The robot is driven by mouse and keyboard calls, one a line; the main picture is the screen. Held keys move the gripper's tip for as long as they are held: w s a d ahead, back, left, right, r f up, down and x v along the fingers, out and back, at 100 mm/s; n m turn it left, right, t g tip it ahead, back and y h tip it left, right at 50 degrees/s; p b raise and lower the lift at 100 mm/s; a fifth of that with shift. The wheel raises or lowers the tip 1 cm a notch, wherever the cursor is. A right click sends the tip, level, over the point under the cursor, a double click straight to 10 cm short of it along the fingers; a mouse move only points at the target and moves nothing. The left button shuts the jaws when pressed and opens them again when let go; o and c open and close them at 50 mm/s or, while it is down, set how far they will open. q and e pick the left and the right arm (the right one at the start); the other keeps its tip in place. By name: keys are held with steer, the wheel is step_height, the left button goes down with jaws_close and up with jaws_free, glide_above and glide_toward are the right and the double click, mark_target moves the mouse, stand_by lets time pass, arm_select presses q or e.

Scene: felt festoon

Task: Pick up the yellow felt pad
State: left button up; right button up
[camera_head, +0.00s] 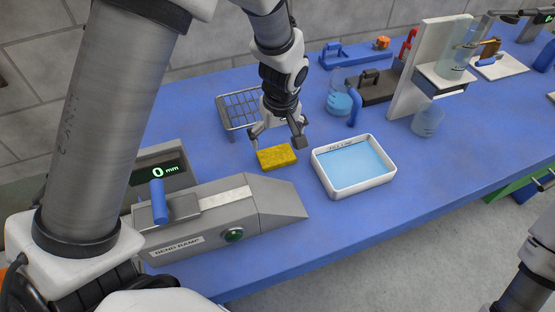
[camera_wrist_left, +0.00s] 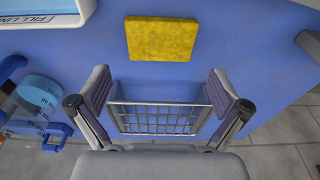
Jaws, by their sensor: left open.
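The yellow felt pad (camera_head: 277,157) lies flat on the blue table, between the grey ramp device and the white tray. My left gripper (camera_head: 279,141) is open and empty, pointing down just above and behind the pad in the head view. In the left wrist view the pad (camera_wrist_left: 162,39) lies ahead of the open fingers (camera_wrist_left: 157,92), not between them. My right gripper is not in view; only part of an arm shows at the lower right of the head view.
A white tray of blue liquid (camera_head: 354,166) stands right of the pad. A grey ramp device (camera_head: 235,207) with a "0 mm" display is in front. A wire rack (camera_head: 239,108) is behind my left gripper. Beakers and a white stand (camera_head: 420,75) are at the back right.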

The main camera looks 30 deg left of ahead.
mark_target(276, 155)
arm_select(q)
steer(key=f, duration=0.6)
steer(key=shift+w+a+f+p, duration=0.15)
steer(key=shift+w+a+p, duration=0.05)
steer(key=shift+p, duration=0.1)
steer(key=shift+s, duration=0.1)
steer(key=c, duration=0.7)
steer(key=shift+r, duration=0.2)
